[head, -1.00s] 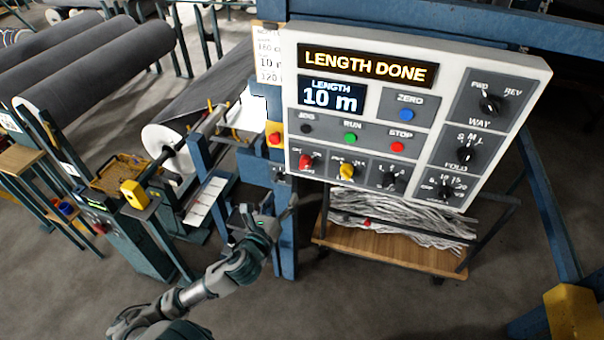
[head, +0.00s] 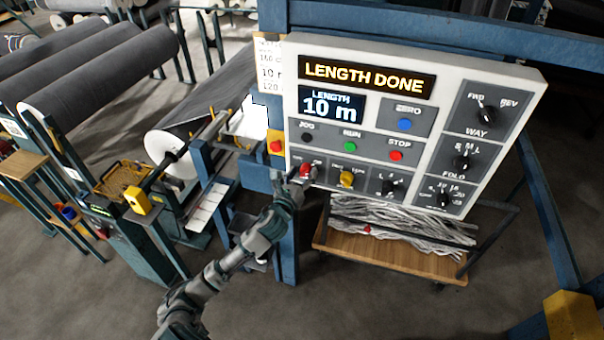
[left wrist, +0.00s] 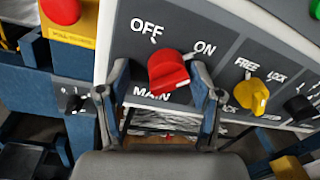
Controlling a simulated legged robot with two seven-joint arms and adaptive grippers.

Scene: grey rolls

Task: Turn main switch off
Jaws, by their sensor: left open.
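The main switch is a red knob (head: 306,169) at the lower left of the white control panel (head: 440,62). In the left wrist view the red knob (left wrist: 168,74) sits above the label MAIN, with OFF at its upper left and ON at its upper right. I cannot tell for sure which mark it points to. My left gripper (head: 298,181) is at the panel's lower left edge, at the knob. In the left wrist view its open fingers (left wrist: 161,72) stand on either side of the knob, with gaps visible. The right gripper is not in view.
A yellow FREE/LOCK knob (left wrist: 252,95) is just right of the right finger. A red button on a yellow box (head: 276,147) is left of the panel. Below stands a wooden-topped cart (head: 380,258) with grey strips. Grey rolls (head: 100,75) lie at the left.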

